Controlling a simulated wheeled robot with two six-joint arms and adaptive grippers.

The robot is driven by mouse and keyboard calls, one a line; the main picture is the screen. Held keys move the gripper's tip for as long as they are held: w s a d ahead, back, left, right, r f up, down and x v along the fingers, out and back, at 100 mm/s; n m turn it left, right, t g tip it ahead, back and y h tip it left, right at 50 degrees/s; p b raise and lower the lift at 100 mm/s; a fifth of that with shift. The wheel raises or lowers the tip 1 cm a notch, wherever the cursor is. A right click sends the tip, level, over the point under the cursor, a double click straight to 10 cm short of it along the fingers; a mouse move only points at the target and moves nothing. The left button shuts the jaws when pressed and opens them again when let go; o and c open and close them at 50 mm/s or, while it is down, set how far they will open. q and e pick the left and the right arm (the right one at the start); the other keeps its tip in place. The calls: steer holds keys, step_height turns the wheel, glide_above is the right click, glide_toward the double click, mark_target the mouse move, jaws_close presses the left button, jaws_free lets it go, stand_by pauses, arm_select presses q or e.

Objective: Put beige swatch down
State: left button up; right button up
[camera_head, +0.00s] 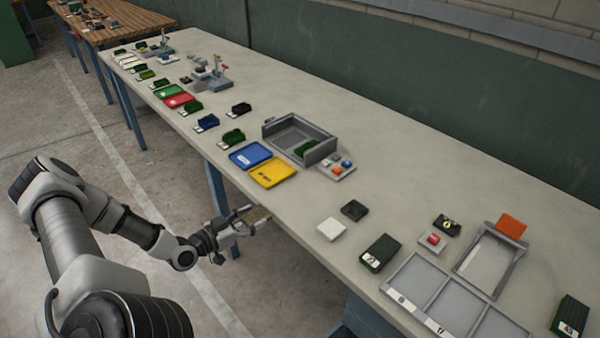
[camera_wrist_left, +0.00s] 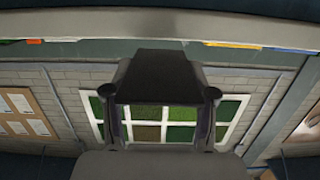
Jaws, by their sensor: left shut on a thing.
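My left gripper (camera_head: 243,220) is at the near edge of the long table in the head view. My right gripper is out of view.
The yellow tray (camera_head: 273,172) and blue tray (camera_head: 250,155) lie behind the gripper. A grey open bin (camera_head: 298,139) stands beyond them. A white square (camera_head: 331,229) and dark block (camera_head: 354,210) lie to the right. A grey divided tray (camera_head: 452,306) is at the lower right.

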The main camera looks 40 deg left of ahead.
arm_select(q)
steer(key=shift+w+f+b, duration=0.1)
steer(key=shift+w+b, duration=0.2)
steer(key=shift+b, duration=0.1)
steer(key=b, duration=0.9)
glide_toward(300, 192)
steer(key=w, duration=0.5)
steer(key=shift+w+d, duration=0.3)
steer(key=w, duration=0.2)
steer(key=w+b, duration=0.1)
steer(key=w, duration=0.1)
steer(key=shift+d+r, duration=0.2)
steer(key=shift+r, duration=0.15)
steer(key=shift+w+f, duration=0.1)
steer(key=shift+f+b, duration=0.25)
steer(key=shift+b, duration=0.05)
steer(key=o, duration=0.8)
